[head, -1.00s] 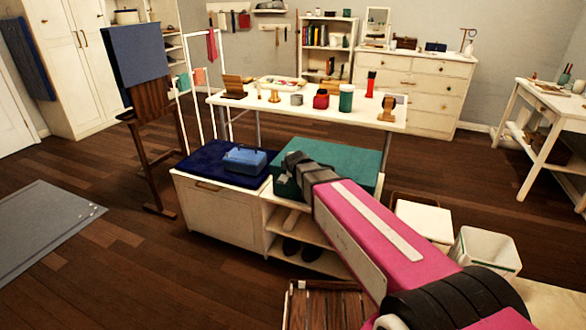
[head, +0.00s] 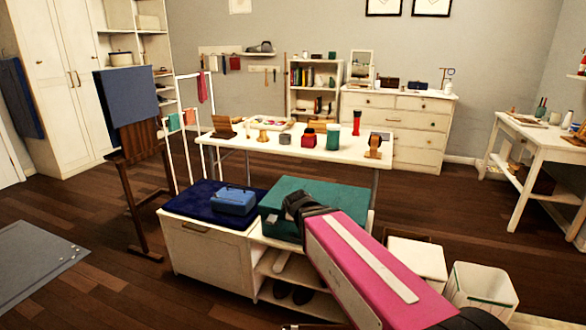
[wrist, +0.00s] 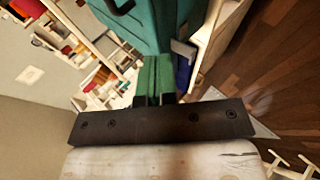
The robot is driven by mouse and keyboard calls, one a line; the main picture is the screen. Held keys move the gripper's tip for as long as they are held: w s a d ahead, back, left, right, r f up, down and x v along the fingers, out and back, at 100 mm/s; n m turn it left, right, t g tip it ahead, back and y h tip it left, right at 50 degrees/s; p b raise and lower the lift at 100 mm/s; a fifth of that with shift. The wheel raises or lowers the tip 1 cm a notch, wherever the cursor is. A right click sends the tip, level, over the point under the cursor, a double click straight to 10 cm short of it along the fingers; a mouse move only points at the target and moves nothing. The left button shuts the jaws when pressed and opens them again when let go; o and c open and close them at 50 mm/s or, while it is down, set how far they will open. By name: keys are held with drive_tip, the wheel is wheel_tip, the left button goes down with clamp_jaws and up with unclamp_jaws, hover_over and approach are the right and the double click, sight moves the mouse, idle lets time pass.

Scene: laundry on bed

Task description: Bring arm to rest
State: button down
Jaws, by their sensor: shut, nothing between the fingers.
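My arm with its pink link (head: 365,270) reaches forward from the lower right in the head view. Its dark wrist end overlaps the teal case (head: 325,197) on the low bench; whether it touches the case cannot be told, and my fingertips are hidden there. In the wrist view my gripper (wrist: 157,78) shows two narrow fingers together beyond a dark bar, with nothing held. The teal case (wrist: 150,25) fills the top middle of that view, beyond the fingers.
The low white bench (head: 208,252) also carries a blue box (head: 233,201) on a navy cushion (head: 190,205). Behind it stands a white table (head: 235,140) with several small items. A white bin (head: 482,290) stands at right.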

drive_tip(key=s+d+f+m+g, duration=0.3)
drive_tip(key=s+d+f+m, duration=0.1)
drive_tip(key=d, duration=0.3)
drive_tip(key=s+d+f+m+g, duration=0.3)
drive_tip(key=s+d+f+m, duration=0.1)
drive_tip(key=d+m, duration=0.3)
drive_tip(key=s+d+f+m+g+h, duration=0.1)
drive_tip(key=s+d+f+m+g, duration=0.2)
drive_tip(key=s+d+f+m, duration=0.2)
drive_tip(key=shift+d+f+m+g, duration=0.3)
drive_tip(key=shift+d+f, duration=0.55)
drive_tip(key=shift+d, duration=0.35)
drive_tip(key=shift+w, duration=0.1)
